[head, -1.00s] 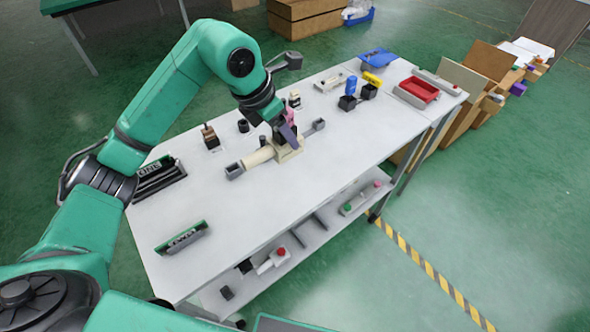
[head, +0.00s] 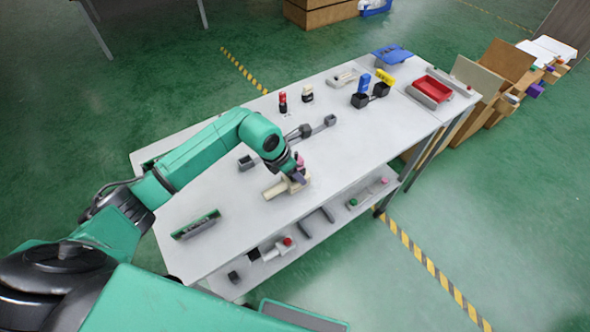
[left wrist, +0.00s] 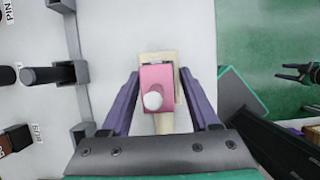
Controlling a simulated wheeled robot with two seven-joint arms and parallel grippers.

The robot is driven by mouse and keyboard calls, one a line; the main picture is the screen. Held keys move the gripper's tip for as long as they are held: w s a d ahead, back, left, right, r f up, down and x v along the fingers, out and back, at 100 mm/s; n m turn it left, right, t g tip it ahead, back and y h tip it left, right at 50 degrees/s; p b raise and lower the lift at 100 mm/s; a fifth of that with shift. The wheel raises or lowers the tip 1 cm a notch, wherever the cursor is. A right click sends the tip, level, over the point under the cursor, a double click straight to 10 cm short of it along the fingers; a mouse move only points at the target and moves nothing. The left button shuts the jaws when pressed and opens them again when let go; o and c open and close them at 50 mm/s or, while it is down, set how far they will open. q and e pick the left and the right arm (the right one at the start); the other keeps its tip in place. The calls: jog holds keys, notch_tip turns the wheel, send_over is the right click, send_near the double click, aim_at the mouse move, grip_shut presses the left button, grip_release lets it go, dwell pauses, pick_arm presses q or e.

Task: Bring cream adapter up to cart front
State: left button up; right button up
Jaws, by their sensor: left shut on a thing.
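The cream adapter (head: 274,191) is a pale bar with a blocky end and a pink part (head: 300,161) on top. It is over the cart top (head: 235,215) near the front edge; I cannot tell whether it touches. My left gripper (head: 299,178) is shut on its blocky end. The left wrist view shows the purple fingers (left wrist: 157,95) either side of the cream base (left wrist: 170,62) and the pink block (left wrist: 157,85) with its white knob. A dark two-pronged shape at that view's right edge may be my right gripper (left wrist: 290,72).
A grey-ended fixture (head: 330,120) lies behind the adapter. A green-edged label holder (head: 196,224) stands at the left front. Red-and-black (head: 283,103) and blue (head: 364,82) pieces stand farther back, with a red tray (head: 433,88) at the far right. The front right top is clear.

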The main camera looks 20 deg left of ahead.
aim_at(281, 184)
pick_arm(q)
jog(key=shift+f, duration=0.1)
jog(key=o, duration=1.5)
jog(key=shift+c, duration=0.2)
jog(key=shift+r, duration=0.3)
jog(key=b+v, duration=0.2)
jog(key=v, duration=0.9)
jog(key=shift+s+r, duration=0.2)
jog(key=shift+r, duration=0.1)
jog(key=shift+a, duration=0.15)
